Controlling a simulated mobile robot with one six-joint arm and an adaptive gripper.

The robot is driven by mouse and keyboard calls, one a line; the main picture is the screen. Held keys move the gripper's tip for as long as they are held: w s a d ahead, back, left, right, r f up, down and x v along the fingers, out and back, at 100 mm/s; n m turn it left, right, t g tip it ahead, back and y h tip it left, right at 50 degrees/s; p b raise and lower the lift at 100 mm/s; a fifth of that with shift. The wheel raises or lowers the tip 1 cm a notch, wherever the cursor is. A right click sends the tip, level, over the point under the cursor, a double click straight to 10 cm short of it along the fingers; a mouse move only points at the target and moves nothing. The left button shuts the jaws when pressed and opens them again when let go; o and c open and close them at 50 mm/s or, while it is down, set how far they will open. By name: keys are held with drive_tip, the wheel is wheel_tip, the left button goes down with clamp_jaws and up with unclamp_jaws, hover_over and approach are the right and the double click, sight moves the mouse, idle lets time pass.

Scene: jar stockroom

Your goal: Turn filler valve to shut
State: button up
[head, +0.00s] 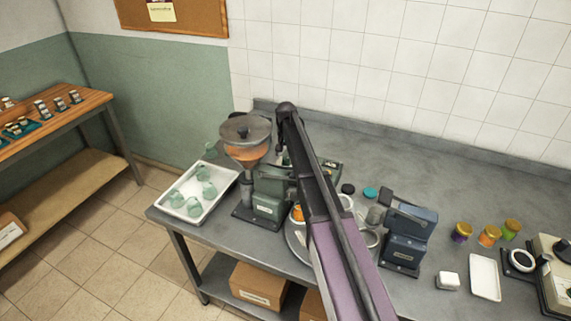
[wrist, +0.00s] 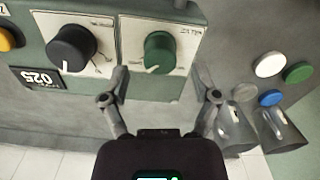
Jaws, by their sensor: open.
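The filler (head: 268,195) stands on the bench with an orange-filled hopper (head: 247,150) on top. In the wrist view a grey-green panel carries a green knob (wrist: 158,52) and a black knob (wrist: 72,47), each on a white plate. The green knob's white mark points down and slightly left; the black knob's points down-left. The plate lettering is too blurred to tell which knob is the valve. My gripper (wrist: 160,74) is open and empty, its fingers below and to either side of the green knob, apart from it. My arm hides the gripper in the head view.
A white tray (head: 235,178) with several greenish jars lies left of the filler. A blue machine (head: 405,238) stands to its right. In the wrist view, coloured discs (wrist: 270,65) and grey cup shapes (wrist: 236,130) lie right of the panel. The back of the bench is clear.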

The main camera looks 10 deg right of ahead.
drive_tip(key=shift+f+b, duration=1)
drive_tip(key=shift+f, duration=0.3)
clamp_jaws()
